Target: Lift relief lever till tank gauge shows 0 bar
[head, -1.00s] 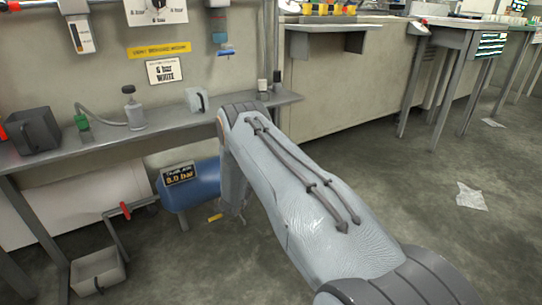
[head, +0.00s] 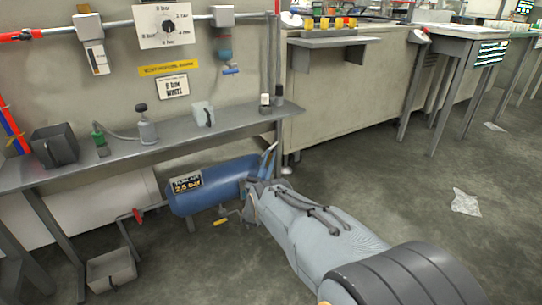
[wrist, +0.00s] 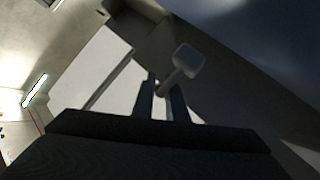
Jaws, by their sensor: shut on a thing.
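The head stands out past the fingertips. In the head view I cannot make out the lever at my gripper.
A yellow-handled valve (head: 221,222) hangs below the tank. A red-handled pipe (head: 137,215) and a grey bin (head: 111,270) are to the left. The bench shelf (head: 170,137) runs above the tank. Floor at the right is open, with scraps of paper (head: 466,202).

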